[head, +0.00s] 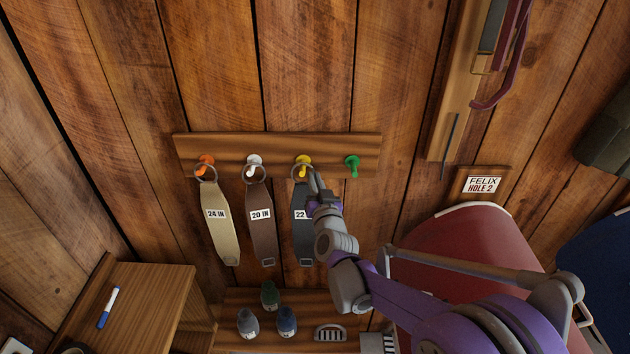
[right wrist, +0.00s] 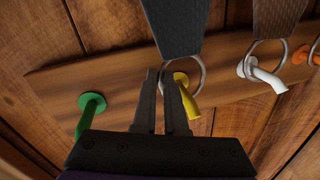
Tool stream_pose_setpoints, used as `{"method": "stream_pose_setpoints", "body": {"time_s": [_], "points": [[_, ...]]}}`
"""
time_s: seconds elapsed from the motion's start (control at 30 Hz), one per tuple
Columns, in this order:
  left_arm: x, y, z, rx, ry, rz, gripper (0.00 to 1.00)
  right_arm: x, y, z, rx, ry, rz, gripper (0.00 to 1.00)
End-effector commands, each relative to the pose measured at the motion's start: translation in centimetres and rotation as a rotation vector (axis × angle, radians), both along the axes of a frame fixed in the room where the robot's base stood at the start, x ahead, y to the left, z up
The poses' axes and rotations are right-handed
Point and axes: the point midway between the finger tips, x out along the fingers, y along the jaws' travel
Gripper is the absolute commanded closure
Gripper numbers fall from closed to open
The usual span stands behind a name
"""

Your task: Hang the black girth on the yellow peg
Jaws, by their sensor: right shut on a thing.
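The black girth (head: 302,235) is a dark strap with a "22" label, hanging below the yellow peg (head: 304,160). Its metal ring is at the yellow peg and looks to be around it, though the fingers hide part of it. In the right wrist view the picture is turned over: the girth (right wrist: 174,28) comes in from the top, and its ring curves beside the yellow peg (right wrist: 185,92). My right gripper (head: 314,183) is shut on the girth near its ring, just below and right of the peg; its fingers (right wrist: 162,78) also show in the wrist view.
On the same wooden rail (head: 227,149), a tan girth (head: 221,235) hangs on the orange peg and a brown girth (head: 262,230) on the white peg. The green peg (head: 352,163) is bare. Several bottles (head: 287,321) stand on a shelf below.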

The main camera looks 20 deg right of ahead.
Motion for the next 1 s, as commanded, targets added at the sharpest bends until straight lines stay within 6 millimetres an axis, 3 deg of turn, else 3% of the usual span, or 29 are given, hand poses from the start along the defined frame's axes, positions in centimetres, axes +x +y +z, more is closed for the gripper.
{"method": "stream_pose_setpoints", "body": {"time_s": [0.23,0.3,0.47,0.77,1.0], "points": [[0.0,0.0,0.0,0.0,0.0,0.0,0.5,0.0,0.0,0.0,0.0,-0.001,0.0,1.0],[0.0,0.0,0.0,0.0,0.0,0.0,0.5,0.0,0.0,0.0,0.0,-0.001,0.0,0.82],[0.0,0.0,0.0,0.0,0.0,0.0,0.5,0.0,0.0,0.0,0.0,0.0,0.0,0.56],[0.0,0.0,0.0,0.0,0.0,0.0,0.5,-0.1,0.0,0.0,0.0,0.001,0.0,0.56],[-0.4,0.0,-1.0,0.0,0.007,0.0,0.5,-3.1,0.2,-0.2,0.001,0.002,0.001,0.56]]}}
